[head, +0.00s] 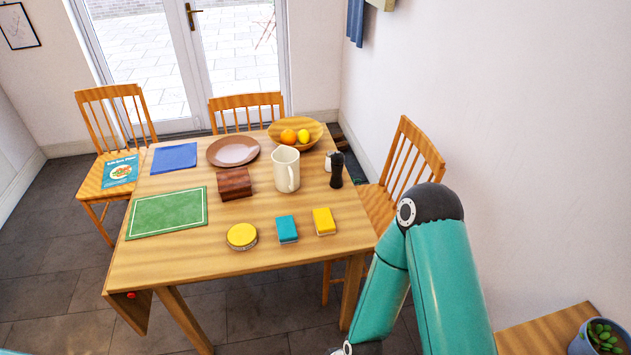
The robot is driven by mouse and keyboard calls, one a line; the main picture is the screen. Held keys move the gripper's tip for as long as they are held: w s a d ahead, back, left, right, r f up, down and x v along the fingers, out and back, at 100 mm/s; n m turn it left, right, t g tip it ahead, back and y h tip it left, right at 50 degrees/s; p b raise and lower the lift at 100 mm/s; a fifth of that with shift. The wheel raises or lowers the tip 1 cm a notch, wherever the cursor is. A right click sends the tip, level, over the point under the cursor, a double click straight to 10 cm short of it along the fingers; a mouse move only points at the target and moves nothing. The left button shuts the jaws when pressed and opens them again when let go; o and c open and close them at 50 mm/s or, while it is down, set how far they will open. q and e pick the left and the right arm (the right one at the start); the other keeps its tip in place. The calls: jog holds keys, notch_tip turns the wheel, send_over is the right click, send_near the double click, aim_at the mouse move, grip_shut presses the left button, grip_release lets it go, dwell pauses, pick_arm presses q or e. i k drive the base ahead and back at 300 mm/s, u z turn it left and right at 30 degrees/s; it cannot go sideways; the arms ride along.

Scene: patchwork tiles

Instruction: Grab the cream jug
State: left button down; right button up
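The cream jug (286,171) stands upright on the wooden table (180,260), right of the middle. Its handle faces the viewer, slightly to the right. My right arm, in teal with a dark elbow, comes in at the lower right, apart from the jug. Its gripper is outside the picture. My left gripper is not in view either. Nothing is touching the jug.
Close around the jug are a dark wooden block (234,184), a fruit bowl (308,126), a brown plate (233,151) and a dark pepper mill (337,170). Nearer lie a teal sponge (287,229), a yellow sponge (324,221) and a round yellow tin (242,236). A chair (400,170) stands right.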

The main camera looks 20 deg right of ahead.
aim_at(285, 159)
jog(key=u, duration=0.25)
jog(key=i, duration=0.75)
jog(key=z, duration=0.25)
jog(key=k, duration=0.8)
jog(key=u, duration=0.15)
jog(key=i, duration=0.9)
jog(key=z, duration=0.05)
